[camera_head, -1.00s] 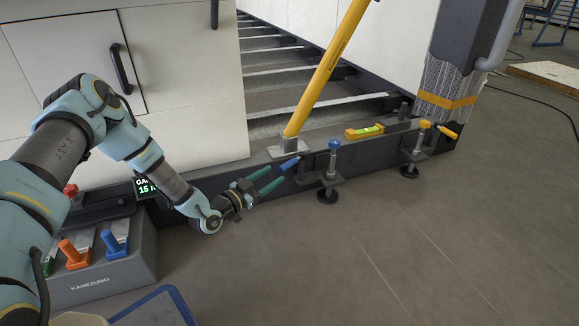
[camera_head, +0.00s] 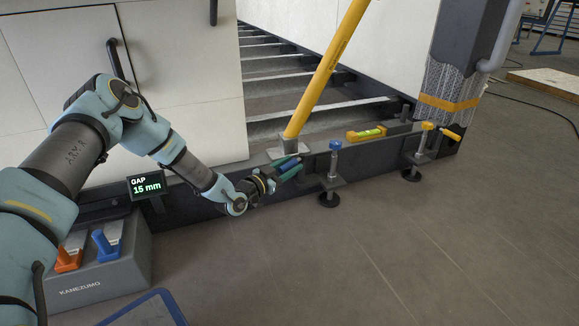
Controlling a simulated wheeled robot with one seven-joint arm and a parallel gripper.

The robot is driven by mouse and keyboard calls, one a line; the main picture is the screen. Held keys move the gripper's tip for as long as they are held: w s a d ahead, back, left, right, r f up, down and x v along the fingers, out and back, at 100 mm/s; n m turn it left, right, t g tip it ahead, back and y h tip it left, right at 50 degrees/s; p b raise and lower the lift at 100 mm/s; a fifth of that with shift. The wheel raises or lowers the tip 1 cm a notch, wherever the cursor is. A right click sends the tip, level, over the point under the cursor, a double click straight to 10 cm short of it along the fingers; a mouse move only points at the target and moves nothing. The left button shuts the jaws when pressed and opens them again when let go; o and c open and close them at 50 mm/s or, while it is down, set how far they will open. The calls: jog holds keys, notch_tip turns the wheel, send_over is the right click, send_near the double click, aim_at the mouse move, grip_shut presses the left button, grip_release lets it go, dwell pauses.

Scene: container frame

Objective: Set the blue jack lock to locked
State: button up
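The blue jack lock is a short blue lever (camera_head: 288,163) on the dark beam, left of the blue-topped jack (camera_head: 335,146). My gripper (camera_head: 292,165), with green fingers, has reached it from the left. One finger is on the far side of the lever and one on the near side. The fingers partly hide the lever and its mount. I cannot tell whether they press on it or stand slightly apart from it.
A yellow post (camera_head: 322,78) stands close behind my gripper. A level (camera_head: 366,132), a yellow-topped jack (camera_head: 425,127) and a yellow lever (camera_head: 450,134) are farther right. A gap display (camera_head: 147,187) reads 15 mm. A grey lever box (camera_head: 100,270) is at lower left.

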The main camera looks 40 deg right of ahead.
grip_shut()
dwell(1.1)
